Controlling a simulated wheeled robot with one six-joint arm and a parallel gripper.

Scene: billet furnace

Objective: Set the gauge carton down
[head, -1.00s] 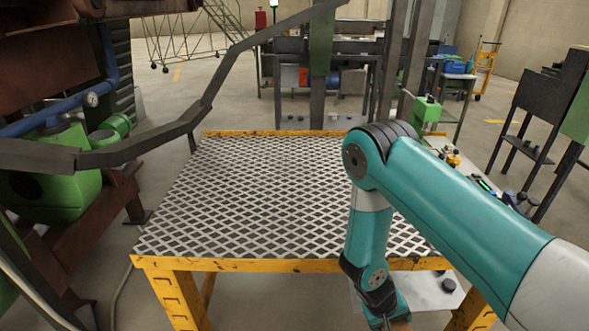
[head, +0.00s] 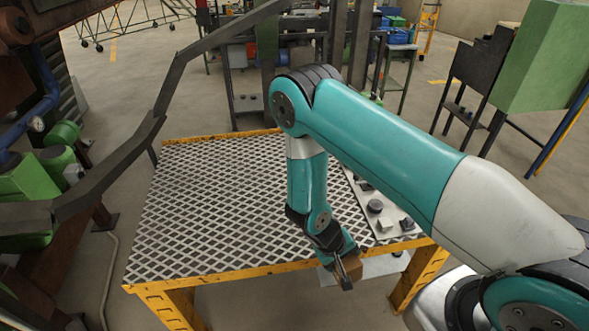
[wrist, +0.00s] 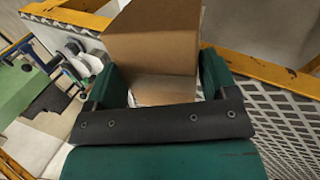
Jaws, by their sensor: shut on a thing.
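The gauge carton, a plain brown box, is between the jaws of my gripper (wrist: 163,78). In the wrist view the carton (wrist: 155,50) fills the upper middle, with a green finger on each side of it. In the head view my gripper (head: 342,268) points down at the front right edge of the yellow-framed platform (head: 215,205). Only a small brown part of the carton (head: 351,267) shows there, partly hidden by the gripper. I cannot tell the carton's height relative to the platform top.
The platform's diamond-plate top is bare over its left and middle. A pale panel with dark knobs (head: 375,206) lies along its right side. A dark bent rail (head: 150,130) crosses the left. Green machinery (head: 30,190) stands at the left and a green cabinet (head: 540,55) at the right.

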